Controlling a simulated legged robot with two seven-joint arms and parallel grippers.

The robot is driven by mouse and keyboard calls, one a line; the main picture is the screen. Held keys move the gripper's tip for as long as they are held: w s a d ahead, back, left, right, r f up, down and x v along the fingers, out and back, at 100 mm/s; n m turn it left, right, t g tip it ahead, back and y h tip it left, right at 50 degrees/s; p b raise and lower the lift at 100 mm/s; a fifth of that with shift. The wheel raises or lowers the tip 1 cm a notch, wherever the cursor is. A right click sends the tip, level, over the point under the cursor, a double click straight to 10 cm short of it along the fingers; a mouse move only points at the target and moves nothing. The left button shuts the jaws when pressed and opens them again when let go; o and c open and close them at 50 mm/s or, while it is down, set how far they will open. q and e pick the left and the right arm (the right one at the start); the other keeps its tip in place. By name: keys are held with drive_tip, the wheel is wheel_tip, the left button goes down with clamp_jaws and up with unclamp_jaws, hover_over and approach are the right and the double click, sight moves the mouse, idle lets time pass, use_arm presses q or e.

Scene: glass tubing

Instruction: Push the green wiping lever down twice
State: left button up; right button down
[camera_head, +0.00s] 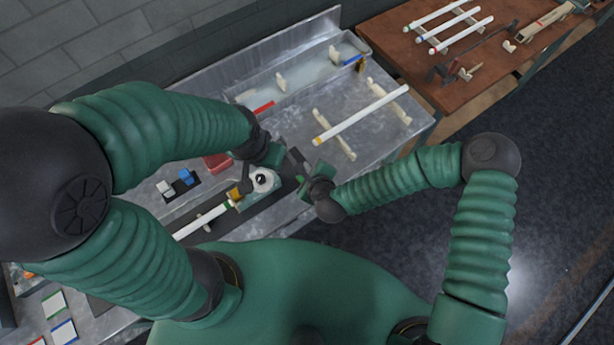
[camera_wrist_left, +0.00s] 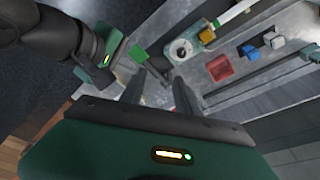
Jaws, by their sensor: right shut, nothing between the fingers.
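The green wiping lever shows as a small green block (camera_wrist_left: 140,54) in the left wrist view, beside a pale fixture with a round white ring (camera_wrist_left: 181,50). In the head view the ring fixture (camera_head: 262,180) sits mid-bench, and the lever is mostly hidden among the grippers. My right gripper (camera_head: 301,182) is shut and empty, just right of the fixture and close to the lever; whether it touches cannot be told. My left gripper's dark fingers (camera_wrist_left: 160,84) are apart and empty, above the bench near the fixture. A white tube (camera_head: 203,220) lies left of the fixture.
A red tray (camera_head: 217,162) and blue and white blocks (camera_head: 186,177) lie left of the fixture. A white tube (camera_head: 362,114) rests on supports at the bench's right. A brown table (camera_head: 400,60) with more tubes stands beyond.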

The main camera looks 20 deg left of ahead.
use_arm(q)
clamp_jaws()
idle(1.8)
